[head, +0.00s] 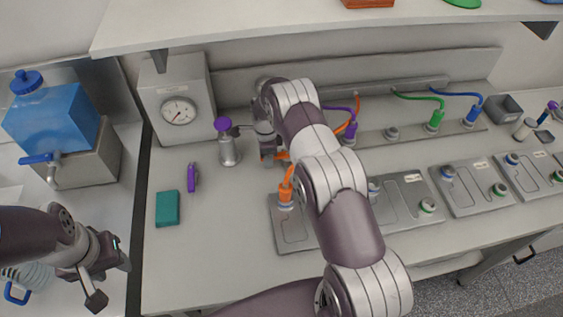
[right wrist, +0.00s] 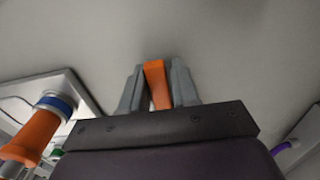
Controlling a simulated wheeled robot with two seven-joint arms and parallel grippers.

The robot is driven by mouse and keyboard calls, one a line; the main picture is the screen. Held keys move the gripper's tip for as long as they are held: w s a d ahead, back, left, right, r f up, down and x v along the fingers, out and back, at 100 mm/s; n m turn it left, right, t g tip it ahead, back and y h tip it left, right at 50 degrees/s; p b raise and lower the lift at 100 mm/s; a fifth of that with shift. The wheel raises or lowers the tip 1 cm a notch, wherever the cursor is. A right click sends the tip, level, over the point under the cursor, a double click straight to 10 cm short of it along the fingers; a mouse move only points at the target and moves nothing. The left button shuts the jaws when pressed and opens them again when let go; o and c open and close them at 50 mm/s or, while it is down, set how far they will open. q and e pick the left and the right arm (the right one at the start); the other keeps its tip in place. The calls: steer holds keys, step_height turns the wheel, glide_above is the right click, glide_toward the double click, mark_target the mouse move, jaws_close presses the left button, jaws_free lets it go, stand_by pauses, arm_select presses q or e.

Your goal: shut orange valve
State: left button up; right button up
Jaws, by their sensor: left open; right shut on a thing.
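The orange valve handle (head: 282,155) shows as a small orange piece beside my right gripper (head: 269,157) in the head view. In the right wrist view, the orange handle (right wrist: 154,85) stands between the two grey fingers of my right gripper (right wrist: 157,88), which is shut on it. The rest of the valve is mostly hidden behind my right arm. My left gripper (head: 108,279) is open and empty at the lower left, well away from the valve.
An orange connector (head: 286,193) stands close to my right gripper; it also shows in the right wrist view (right wrist: 35,135). A metal canister with purple knob (head: 228,150), gauge box (head: 180,112), purple item (head: 191,177) and teal block (head: 167,208) are left. The bench front-left is clear.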

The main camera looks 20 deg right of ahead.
steer(key=shift+w+r, duration=0.1)
steer(key=shift+o, duration=1.2)
steer(key=r+p, duration=0.2)
steer(key=r, duration=0.2)
steer(key=r+p, duration=0.2)
steer(key=r, duration=0.1)
steer(key=shift+w+r, duration=0.2)
steer(key=shift+r, duration=0.25)
steer(key=shift+d, duration=0.1)
